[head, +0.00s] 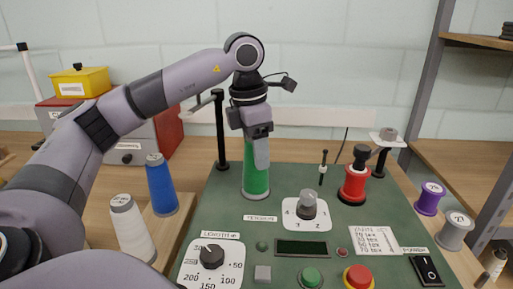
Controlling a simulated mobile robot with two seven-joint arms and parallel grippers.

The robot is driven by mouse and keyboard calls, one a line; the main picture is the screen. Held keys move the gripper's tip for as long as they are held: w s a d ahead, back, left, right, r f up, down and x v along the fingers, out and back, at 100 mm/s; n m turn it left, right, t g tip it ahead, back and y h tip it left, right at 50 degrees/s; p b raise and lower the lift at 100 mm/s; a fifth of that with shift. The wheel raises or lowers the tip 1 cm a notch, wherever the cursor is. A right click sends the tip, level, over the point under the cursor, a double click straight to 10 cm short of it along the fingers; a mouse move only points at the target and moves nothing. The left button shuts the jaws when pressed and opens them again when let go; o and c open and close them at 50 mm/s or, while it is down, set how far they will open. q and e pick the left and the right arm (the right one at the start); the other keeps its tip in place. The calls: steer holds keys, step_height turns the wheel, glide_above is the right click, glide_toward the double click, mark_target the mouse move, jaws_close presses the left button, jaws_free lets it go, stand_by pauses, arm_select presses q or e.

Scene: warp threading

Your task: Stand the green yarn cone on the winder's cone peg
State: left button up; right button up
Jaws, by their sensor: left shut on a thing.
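The green yarn cone (256,178) stands upright over the back left of the winder's green top (225,208). My left gripper (258,148) comes down from above and is shut on the upper part of the cone. The cone's pale bottom rim is at or very near the green top; I cannot tell whether it touches. No cone peg shows; the cone and gripper may hide it. My right gripper is not in view.
A black post (220,135) with a side arm rises just left of the cone. Blue (161,187) and white (130,230) cones stand left. Dials and buttons fill the front.

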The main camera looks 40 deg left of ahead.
arm_select(q)
steer(key=o, duration=1.1)
steer(key=shift+o, duration=0.2)
steer(key=shift+s+a+r+p, duration=0.1)
steer(key=shift+s+r+p, duration=0.1)
steer(key=shift+r, duration=1.55)
steer(key=shift+s+a+r+p, duration=0.1)
steer(key=shift+s+r, duration=0.1)
steer(key=shift+r, duration=1.55)
